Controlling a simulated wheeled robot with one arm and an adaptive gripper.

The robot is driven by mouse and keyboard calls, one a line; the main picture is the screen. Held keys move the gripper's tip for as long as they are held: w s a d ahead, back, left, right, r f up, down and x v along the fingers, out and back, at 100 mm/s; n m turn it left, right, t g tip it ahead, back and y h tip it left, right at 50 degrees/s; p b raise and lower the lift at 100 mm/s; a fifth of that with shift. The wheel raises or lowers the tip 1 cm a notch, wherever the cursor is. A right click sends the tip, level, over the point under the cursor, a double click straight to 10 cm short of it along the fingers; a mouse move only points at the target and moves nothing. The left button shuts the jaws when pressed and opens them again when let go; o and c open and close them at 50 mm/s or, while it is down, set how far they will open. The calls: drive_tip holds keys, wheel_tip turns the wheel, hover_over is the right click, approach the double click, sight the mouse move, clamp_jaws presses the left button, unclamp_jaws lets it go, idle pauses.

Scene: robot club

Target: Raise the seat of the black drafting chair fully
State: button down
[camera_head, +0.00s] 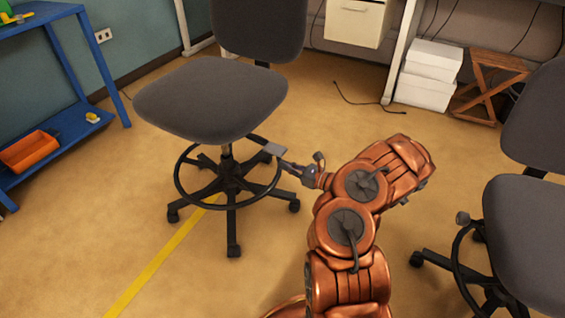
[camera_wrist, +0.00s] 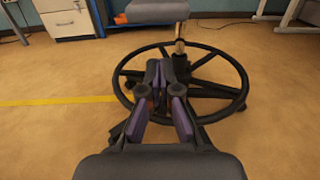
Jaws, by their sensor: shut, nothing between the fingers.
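The black drafting chair (camera_head: 212,100) stands left of centre in the head view, with a dark grey seat, backrest and black foot ring. In the wrist view its foot ring (camera_wrist: 240,95) and a short metal column (camera_wrist: 179,47) show below a grey seat (camera_wrist: 155,10). My gripper (camera_head: 256,138) reaches in from the right, below the seat edge and above the foot ring. In the wrist view my gripper (camera_wrist: 164,68) is shut and empty, in front of the column. I cannot tell whether it touches the chair. I cannot make out a height lever clearly.
A second dark chair (camera_head: 530,235) stands close on my right. A blue shelf (camera_head: 85,55) with an orange bin (camera_head: 29,151) is at the left. White boxes (camera_head: 425,90) and a wooden crate (camera_head: 487,78) sit at the back right. A cable (camera_head: 365,103) lies on the floor.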

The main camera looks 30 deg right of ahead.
drive_tip(key=p+v, duration=0.3)
drive_tip(key=v, duration=0.4)
drive_tip(key=shift+s+d+p, duration=0.2)
drive_tip(key=shift+s+p, duration=0.1)
drive_tip(key=shift+p, duration=0.1)
idle(0.7)
